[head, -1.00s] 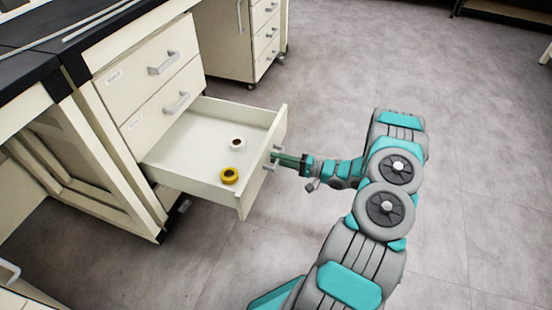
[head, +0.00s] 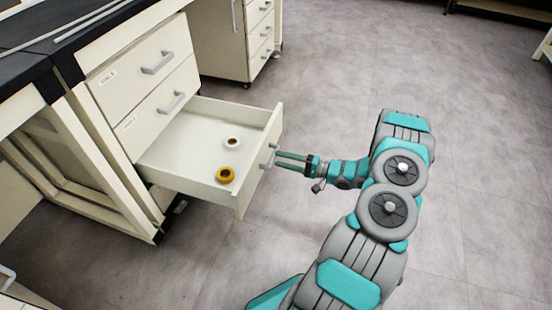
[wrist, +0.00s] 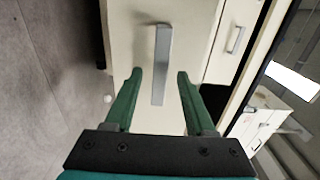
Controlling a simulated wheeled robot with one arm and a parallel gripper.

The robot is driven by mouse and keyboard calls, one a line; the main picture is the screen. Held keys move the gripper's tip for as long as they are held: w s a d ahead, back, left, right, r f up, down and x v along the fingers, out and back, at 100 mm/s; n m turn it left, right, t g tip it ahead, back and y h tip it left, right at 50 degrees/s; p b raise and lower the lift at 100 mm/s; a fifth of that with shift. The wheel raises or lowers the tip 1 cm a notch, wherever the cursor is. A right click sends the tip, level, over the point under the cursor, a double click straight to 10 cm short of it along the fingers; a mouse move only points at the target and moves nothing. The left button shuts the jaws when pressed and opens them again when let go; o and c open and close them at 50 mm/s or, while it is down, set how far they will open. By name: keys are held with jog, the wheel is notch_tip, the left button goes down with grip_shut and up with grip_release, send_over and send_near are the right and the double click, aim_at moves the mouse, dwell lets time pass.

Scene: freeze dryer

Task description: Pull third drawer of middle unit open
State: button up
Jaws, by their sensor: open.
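The third drawer (head: 185,150) of the cream unit stands pulled well out, below two shut drawers. Its grey bar handle (head: 269,156) is on the front panel and also shows in the wrist view (wrist: 161,65). My gripper (head: 277,160) is open in front of this panel. In the wrist view its green fingers (wrist: 157,75) are spread to either side of the handle's near end, with gaps between them and the bar. Whether the fingertips still overlap the bar in depth is hard to tell.
A yellow tape roll (head: 226,175) and a white roll (head: 233,143) lie inside the open drawer. Another drawer unit (head: 259,35) stands behind. A dark worktop (head: 70,45) runs above the units. The grey floor to the right is clear.

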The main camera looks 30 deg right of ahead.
jog(key=shift+v, duration=2.3)
